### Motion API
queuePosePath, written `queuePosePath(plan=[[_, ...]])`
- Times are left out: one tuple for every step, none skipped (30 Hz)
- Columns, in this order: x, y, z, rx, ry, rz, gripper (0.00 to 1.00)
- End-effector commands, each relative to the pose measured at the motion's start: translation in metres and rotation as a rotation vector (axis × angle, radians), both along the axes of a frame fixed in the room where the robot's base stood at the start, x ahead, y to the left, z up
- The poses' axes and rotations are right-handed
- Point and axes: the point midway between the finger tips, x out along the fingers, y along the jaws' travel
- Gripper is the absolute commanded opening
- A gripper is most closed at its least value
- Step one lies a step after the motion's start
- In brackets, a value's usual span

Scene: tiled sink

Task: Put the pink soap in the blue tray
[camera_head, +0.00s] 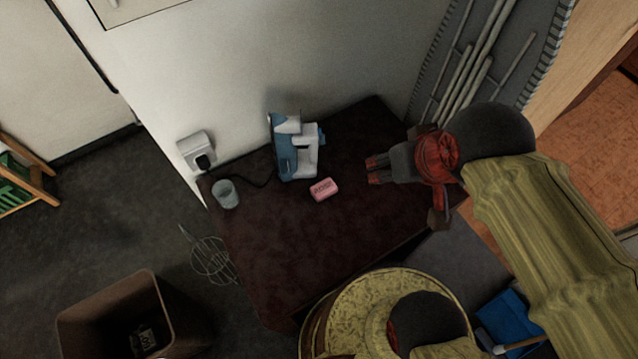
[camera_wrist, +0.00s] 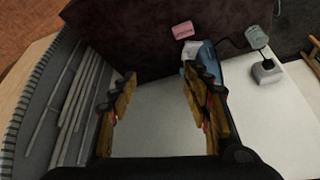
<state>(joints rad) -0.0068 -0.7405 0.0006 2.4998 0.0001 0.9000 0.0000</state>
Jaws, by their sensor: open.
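The pink soap (camera_head: 324,189) lies on the dark red-brown tabletop, just in front of a blue and white iron. It also shows in the wrist view near the top (camera_wrist: 182,30). My gripper (camera_head: 371,170) is to the right of the soap, apart from it, pointing left over the table. In the wrist view its two fingers stand apart with nothing between them (camera_wrist: 160,88). A blue object (camera_head: 512,322) at the lower right, partly hidden by my arm, may be the blue tray; a brush-like handle lies across it.
A grey cup (camera_head: 225,194) is at the table's left corner. A wire item (camera_head: 211,258) and a brown bin (camera_head: 135,310) are lower left. The table's front is clear.

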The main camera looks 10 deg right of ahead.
Motion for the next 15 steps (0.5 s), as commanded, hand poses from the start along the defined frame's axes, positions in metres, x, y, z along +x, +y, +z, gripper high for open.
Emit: queuePosePath(plan=[[0.001, 0.001, -0.004, 0.0, 0.013, 0.004, 0.48], [0.001, 0.002, -0.006, 0.0, 0.019, 0.007, 0.48], [0.002, 0.002, -0.008, 0.0, 0.027, 0.009, 0.48], [0.002, 0.003, -0.009, 0.0, 0.033, 0.011, 0.48], [0.003, 0.003, -0.011, 0.0, 0.039, 0.013, 0.48], [0.004, 0.004, -0.014, -0.001, 0.047, 0.016, 0.48], [0.004, 0.005, -0.016, -0.001, 0.055, 0.017, 0.48], [0.005, 0.005, -0.018, -0.001, 0.062, 0.019, 0.48], [0.006, 0.006, -0.021, -0.002, 0.074, 0.022, 0.48], [0.006, 0.007, -0.023, -0.002, 0.082, 0.024, 0.48], [0.007, 0.007, -0.026, -0.002, 0.092, 0.027, 0.48], [0.008, 0.008, -0.03, -0.002, 0.105, 0.031, 0.48], [0.009, 0.009, -0.033, -0.003, 0.116, 0.035, 0.48], [0.01, 0.01, -0.036, -0.004, 0.127, 0.038, 0.48], [0.012, 0.011, -0.04, -0.005, 0.142, 0.042, 0.48]])
